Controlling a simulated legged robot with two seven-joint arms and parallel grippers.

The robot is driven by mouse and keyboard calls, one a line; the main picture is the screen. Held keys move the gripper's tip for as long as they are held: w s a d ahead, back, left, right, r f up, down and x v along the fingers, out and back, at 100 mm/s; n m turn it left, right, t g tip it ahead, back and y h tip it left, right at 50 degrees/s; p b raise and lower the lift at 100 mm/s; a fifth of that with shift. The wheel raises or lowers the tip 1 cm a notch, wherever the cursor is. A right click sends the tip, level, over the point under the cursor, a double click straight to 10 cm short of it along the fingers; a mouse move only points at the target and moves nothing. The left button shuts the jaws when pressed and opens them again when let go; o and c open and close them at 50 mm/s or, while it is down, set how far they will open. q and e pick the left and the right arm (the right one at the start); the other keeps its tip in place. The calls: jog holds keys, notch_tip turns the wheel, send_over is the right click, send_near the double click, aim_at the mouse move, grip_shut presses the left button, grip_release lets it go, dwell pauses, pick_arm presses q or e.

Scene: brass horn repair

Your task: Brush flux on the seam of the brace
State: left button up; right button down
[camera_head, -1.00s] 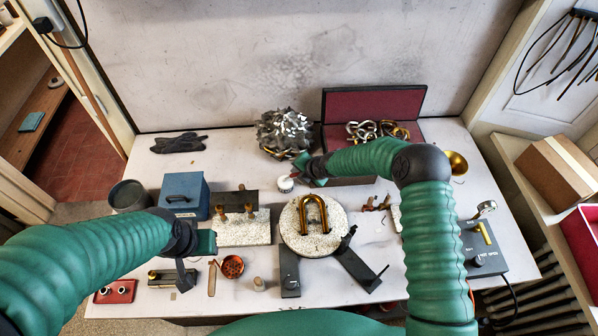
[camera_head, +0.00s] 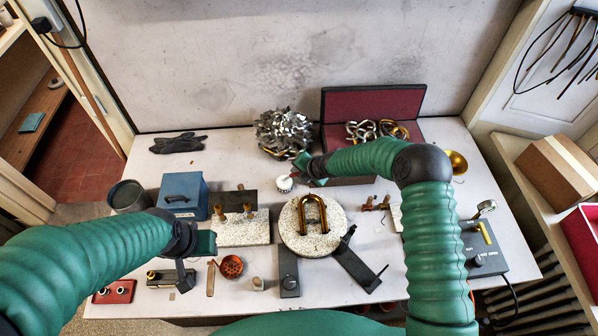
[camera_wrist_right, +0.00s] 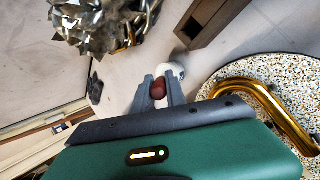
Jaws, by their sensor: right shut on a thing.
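The curved brass piece (camera_head: 312,213), a U-shaped tube, lies on a round speckled block (camera_head: 290,237) at the table's middle; part of it shows at the right in the wrist view (camera_wrist_right: 270,100). Which seam is the brace's I cannot tell. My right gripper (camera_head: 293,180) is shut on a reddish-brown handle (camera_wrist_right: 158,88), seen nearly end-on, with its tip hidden. A small white pot (camera_head: 284,184) is right by these fingertips; whether the handle reaches into it I cannot tell. My left gripper (camera_head: 184,274) hangs over the front left of the table, its jaws unclear.
A blue box (camera_head: 184,194) and a speckled slab with wooden pegs (camera_head: 240,232) stand left of the round block. A pile of silvery metal scraps (camera_head: 285,131) and an open red-lined case (camera_head: 372,104) are at the back. An orange-red dish (camera_head: 232,266) is in front.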

jog(key=shift+s, duration=0.1)
jog(key=shift+r+p, duration=2.25)
jog(key=shift+r, duration=1.25)
jog(key=shift+f, duration=0.15)
notch_tip(320, 180, down, 7)
jog(key=b, duration=0.4)
jog(key=shift+b, duration=0.4)
jog(key=shift+r+p, duration=0.25)
jog(key=shift+p, duration=0.05)
